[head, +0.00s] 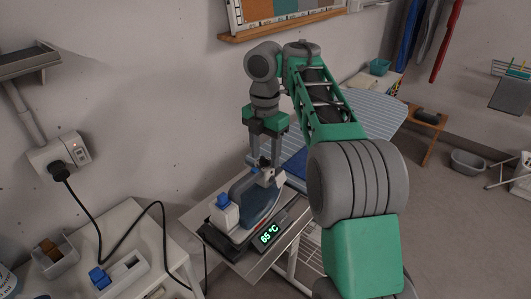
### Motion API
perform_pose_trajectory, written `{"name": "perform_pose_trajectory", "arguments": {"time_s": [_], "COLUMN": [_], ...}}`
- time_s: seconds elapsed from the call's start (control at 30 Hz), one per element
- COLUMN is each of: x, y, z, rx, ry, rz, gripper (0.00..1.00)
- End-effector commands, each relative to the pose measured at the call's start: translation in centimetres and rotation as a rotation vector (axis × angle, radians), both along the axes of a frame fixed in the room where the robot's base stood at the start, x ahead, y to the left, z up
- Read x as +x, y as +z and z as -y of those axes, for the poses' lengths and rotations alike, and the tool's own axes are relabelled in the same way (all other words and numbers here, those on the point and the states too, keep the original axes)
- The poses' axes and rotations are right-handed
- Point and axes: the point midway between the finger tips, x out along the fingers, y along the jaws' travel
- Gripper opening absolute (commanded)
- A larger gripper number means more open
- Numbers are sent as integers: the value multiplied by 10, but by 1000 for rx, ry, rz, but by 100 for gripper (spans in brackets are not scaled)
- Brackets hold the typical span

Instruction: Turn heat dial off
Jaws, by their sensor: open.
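A steam iron (252,197) with a dark blue-grey body and a white end sits on a dark base on a small stand. A black display (269,233) at its front reads 65 °C in green. A blue cap (222,200) sits on the white end. My gripper (266,158) points down over the upper right part of the iron, fingers apart. Small grey parts show at its fingertips; I cannot tell whether they touch. No dial can be clearly made out; the fingers and iron may hide it.
A striped ironing board (365,120) stands behind my arm. A black cable runs from the wall socket (66,152) across that table.

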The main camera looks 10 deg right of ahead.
Motion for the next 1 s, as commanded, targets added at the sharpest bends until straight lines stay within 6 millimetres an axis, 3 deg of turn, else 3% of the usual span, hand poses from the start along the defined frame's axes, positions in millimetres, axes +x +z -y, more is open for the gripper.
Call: {"name": "perform_pose_trajectory", "arguments": {"time_s": [0.3,0.43,0.87,1.0], "x": [0,0,0,-17], "y": [58,75,77,83], "z": [0,0,0,-16], "rx": [0,0,0,44], "ry": [1,1,0,-187], "rz": [0,0,0,11], "gripper": [50,50,50,50]}}
